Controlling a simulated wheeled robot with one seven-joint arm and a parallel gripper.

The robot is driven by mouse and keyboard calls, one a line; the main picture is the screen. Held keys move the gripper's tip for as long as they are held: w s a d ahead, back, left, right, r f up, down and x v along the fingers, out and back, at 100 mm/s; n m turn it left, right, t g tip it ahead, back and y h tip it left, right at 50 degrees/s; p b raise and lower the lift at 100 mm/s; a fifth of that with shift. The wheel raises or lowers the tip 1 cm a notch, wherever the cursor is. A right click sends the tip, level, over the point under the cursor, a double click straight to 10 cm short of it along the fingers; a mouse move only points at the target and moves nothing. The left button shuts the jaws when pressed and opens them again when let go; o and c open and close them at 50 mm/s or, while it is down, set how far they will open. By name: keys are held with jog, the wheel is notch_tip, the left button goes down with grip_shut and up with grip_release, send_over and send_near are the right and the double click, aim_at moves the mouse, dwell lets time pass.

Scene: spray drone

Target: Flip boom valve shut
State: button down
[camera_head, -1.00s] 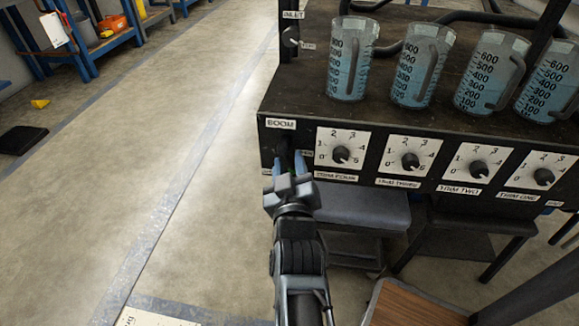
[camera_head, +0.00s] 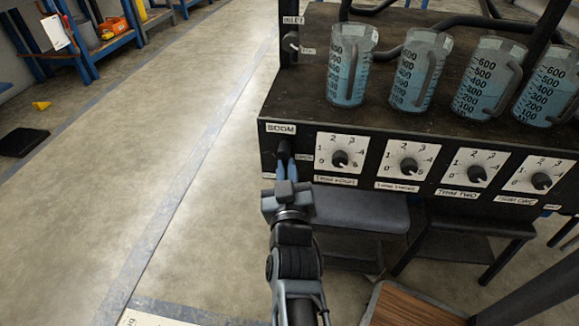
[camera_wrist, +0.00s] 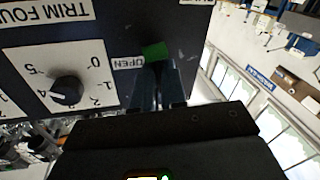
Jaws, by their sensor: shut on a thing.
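The boom valve (camera_head: 284,149) is a small dark lever on the black panel, just under the white BOOM label. My gripper (camera_head: 288,166) reaches up to it from below. Its two blue-grey fingers are close together on the lever and hide much of it. In the wrist view, which is upside down, my gripper (camera_wrist: 158,78) meets the panel beside the OPEN label. A green patch (camera_wrist: 155,50) shows just past the fingertips. The lever's exact angle is hard to tell.
A row of trim dials starts right of the valve, the nearest being the trim four dial (camera_head: 340,159). Measuring jugs (camera_head: 350,65) of blue liquid stand on the bench above. A grey stool (camera_head: 350,212) sits below the panel. The floor to the left is open.

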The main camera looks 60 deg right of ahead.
jog(key=m, duration=0.2)
jog(key=shift+w+a+m+h+p, duration=0.15)
jog(key=shift+w+m+h+p, duration=0.15)
jog(key=shift+w+m, duration=0.1)
jog(key=c, duration=1.2)
grip_release()
jog(key=shift+s+a, duration=0.1)
jog(key=p+v, duration=0.1)
jog(key=v, duration=0.6)
jog(key=shift+s+a+f+p, duration=0.15)
jog(key=shift+a+p, duration=0.1)
jog(key=shift+p, duration=0.15)
